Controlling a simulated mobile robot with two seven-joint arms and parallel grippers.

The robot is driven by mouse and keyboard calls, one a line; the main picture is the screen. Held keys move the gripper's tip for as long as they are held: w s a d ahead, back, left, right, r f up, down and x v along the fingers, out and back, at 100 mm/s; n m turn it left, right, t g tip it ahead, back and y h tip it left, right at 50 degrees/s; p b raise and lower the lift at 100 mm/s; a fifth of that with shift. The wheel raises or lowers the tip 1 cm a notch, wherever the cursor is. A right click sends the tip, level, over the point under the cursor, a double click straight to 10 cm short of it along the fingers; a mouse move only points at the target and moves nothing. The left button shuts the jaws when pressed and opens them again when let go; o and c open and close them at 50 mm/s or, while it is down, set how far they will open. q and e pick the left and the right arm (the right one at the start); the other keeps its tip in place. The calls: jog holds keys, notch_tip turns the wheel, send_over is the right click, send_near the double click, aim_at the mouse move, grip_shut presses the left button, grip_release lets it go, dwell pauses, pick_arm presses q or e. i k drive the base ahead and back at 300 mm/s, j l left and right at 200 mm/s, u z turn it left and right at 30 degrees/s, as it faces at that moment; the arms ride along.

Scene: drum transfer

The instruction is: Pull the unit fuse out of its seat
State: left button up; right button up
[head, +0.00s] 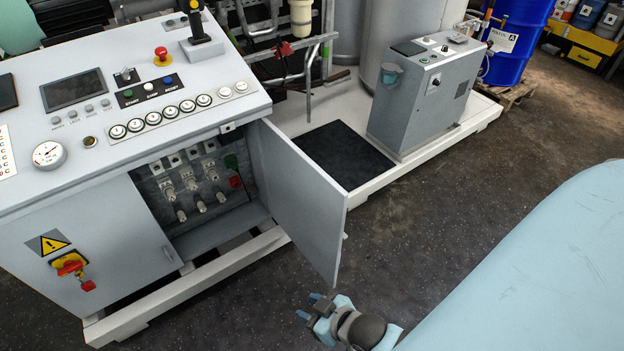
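Several pale cylindrical fuses (190,185) sit in two rows inside the open cabinet, below the sloped control panel. I cannot tell which one is the unit fuse; labels are too small to read. The cabinet door (300,195) is swung open to the right of the fuses. My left gripper is not in view.
A red and a green block (233,171) sit right of the fuses. A red-yellow rotary switch (70,265) is on the closed left door. The control panel (130,150) overhangs the opening. The dark floor (430,220) is clear right of the open door.

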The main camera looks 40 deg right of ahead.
aim_at(213, 174)
jog(key=k+l, duration=0.1)
jog(key=l, duration=0.3)
jog(key=l+u, duration=0.1)
jog(key=l, duration=0.3)
jog(key=k+l, duration=0.15)
jog(key=l, duration=0.25)
jog(key=k+l+u, duration=0.1)
jog(key=l, duration=0.3)
jog(key=k+l, duration=0.1)
jog(key=l, duration=0.3)
jog(key=k+l+u, duration=0.1)
jog(key=l, duration=0.25)
jog(key=k+l, duration=0.15)
jog(key=l, duration=0.25)
jog(key=k+l, duration=0.1)
jog(key=l, duration=0.3)
jog(key=i+l+u, duration=0.35)
jog(key=i+l, duration=0.15)
jog(key=l, duration=0.2)
jog(key=i+l+u, duration=0.25)
jog(key=i+l, duration=0.4)
